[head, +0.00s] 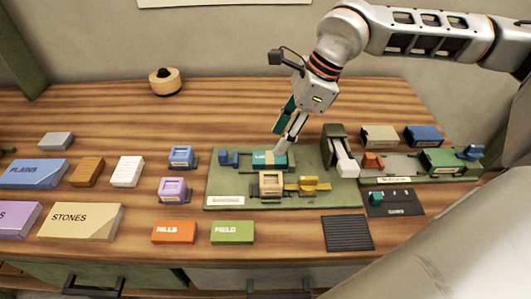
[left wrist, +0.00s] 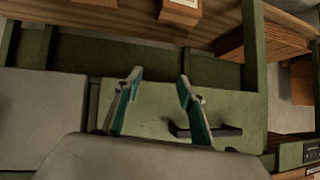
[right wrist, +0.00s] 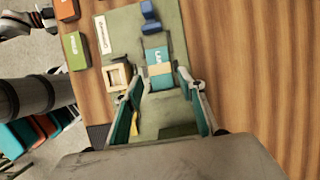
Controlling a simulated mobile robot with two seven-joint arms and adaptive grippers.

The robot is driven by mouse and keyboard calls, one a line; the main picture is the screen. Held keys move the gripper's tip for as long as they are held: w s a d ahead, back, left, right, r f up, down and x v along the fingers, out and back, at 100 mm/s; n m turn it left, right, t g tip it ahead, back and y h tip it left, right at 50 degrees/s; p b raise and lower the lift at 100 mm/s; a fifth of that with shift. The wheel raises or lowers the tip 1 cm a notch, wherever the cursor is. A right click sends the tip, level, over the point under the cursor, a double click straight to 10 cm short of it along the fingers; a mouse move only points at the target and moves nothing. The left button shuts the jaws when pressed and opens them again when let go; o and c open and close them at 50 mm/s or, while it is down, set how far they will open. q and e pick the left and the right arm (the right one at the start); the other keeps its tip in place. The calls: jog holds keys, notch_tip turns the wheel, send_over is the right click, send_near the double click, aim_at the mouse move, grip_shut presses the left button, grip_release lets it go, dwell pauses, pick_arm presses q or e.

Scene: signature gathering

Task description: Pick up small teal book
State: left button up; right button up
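The small teal book (head: 258,158) with a tan band lies on the green mat (head: 338,190) near its back middle. In the right wrist view the book (right wrist: 158,80) shows ahead, between the fingertips. My right gripper (head: 285,147) points down at the book's right end, open, with its fingers (right wrist: 164,73) apart. I cannot tell whether they touch it. My left gripper (left wrist: 160,78) is open and empty in front of a green drawer front (left wrist: 155,108) with a dark handle; it is not in the head view.
A blue stamp (head: 228,158), a tan frame-like block (head: 271,184) and a yellow piece (head: 308,185) stand close around the book. A green and white press-like object (head: 340,150) stands right of the gripper. Bare wood lies behind the mat.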

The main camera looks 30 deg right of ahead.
aim_at(270, 157)
jog(key=x, duration=0.6)
jog(key=shift+s+f, duration=0.1)
jog(key=shift+f, duration=0.3)
jog(key=c, duration=0.9)
